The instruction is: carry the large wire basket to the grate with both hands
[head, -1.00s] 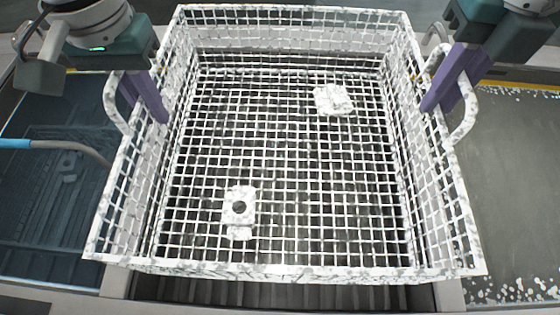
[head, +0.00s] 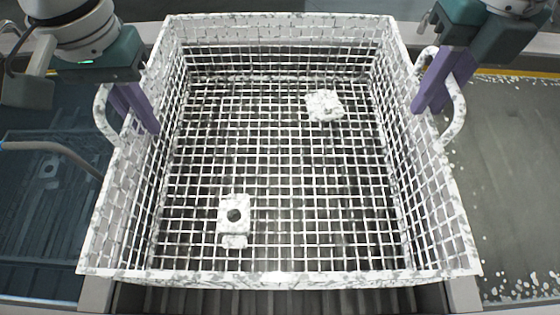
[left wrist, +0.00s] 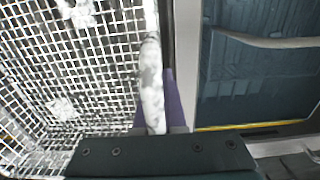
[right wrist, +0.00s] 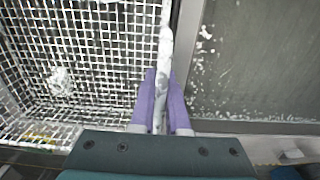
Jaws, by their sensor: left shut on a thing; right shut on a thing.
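The large white wire basket (head: 270,276), speckled grey, fills the middle of the head view and looks about level. Inside it lie two white foam-covered parts, one with a dark hole (head: 234,215) at the front left and one (head: 324,106) at the back right. My left gripper (head: 146,122) is shut on the basket's left handle (head: 103,112); the left wrist view shows the handle (left wrist: 151,85) at the fingers. My right gripper (head: 428,100) is shut on the right handle (head: 457,112), which runs between the purple fingers in the right wrist view (right wrist: 161,100).
A dark blue liquid-filled tank (head: 40,215) is at the left. A grey surface with white foam flecks (head: 515,190) is at the right. A ribbed dark grate (head: 200,299) shows below the basket's front edge. A hose (head: 55,148) crosses the tank.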

